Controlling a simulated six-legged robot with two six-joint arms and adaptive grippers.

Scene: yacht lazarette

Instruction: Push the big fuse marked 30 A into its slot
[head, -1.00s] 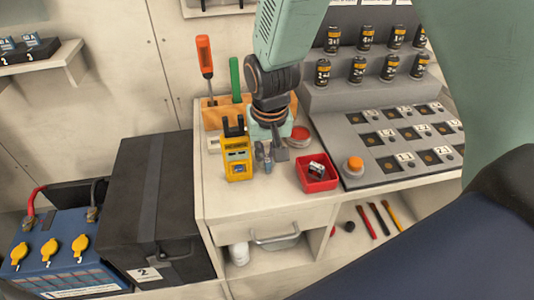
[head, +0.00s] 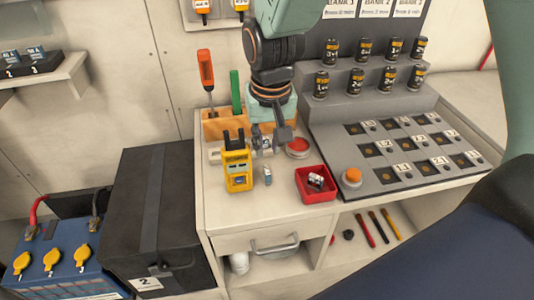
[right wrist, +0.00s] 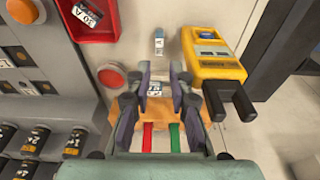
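My right gripper (head: 270,140) points down over the back of the bench. In the right wrist view its fingers (right wrist: 162,72) are apart. A white labelled piece (right wrist: 154,88) shows between them, apparently behind and not gripped. A small blue-grey fuse-like piece stands on the bench (head: 267,175), clear of the fingertips; it also shows in the right wrist view (right wrist: 159,42). A larger fuse with a white label ending in "A" lies in the red tray (right wrist: 87,14); its number is hard to read. A black block (head: 32,68) with blue pieces sits on the left shelf, numbers 2 and 3 showing. My left gripper is out of view.
A yellow meter (head: 237,172) stands left of the small piece. The red tray's rim (head: 318,199) is to the right, beside a grey panel with an orange button (head: 351,177). An orange tool rack (head: 222,128) stands behind. The bench front is clear.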

